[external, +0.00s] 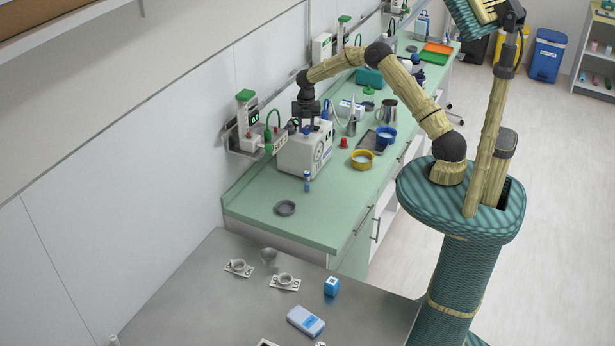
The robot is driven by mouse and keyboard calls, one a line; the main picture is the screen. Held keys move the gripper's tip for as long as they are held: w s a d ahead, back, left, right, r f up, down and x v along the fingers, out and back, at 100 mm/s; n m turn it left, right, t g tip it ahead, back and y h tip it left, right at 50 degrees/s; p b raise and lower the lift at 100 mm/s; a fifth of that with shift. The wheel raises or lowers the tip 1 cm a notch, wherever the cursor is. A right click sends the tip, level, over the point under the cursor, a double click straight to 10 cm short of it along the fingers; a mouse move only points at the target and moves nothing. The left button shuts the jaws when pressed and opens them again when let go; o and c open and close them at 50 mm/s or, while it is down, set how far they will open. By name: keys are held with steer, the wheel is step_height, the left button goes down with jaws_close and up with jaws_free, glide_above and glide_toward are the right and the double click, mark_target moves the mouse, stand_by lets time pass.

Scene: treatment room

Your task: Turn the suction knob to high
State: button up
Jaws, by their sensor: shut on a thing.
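A white box-shaped unit (298,158), which looks like the suction unit, stands on the green counter against the wall. It has a round gauge on its right-hand face. My arm reaches over the counter from the right, and my gripper (306,126) points down at the top of this unit. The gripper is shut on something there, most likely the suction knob. The knob is hidden by the fingers and too small to make out, so its setting cannot be told.
A yellow bowl (362,159), a blue bowl (386,135), a dark tray (372,143) and a metal jug (387,112) stand right of the unit. A wall rail holds a device (246,115) close behind.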

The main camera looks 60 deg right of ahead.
mark_target(306, 128)
steer(key=shift+w+r+n, duration=0.1)
steer(key=shift+n, duration=0.7)
steer(key=o, duration=1)
step_height(306, 128, up, 17)
steer(key=b, duration=0.4)
steer(key=shift+r, duration=0.15)
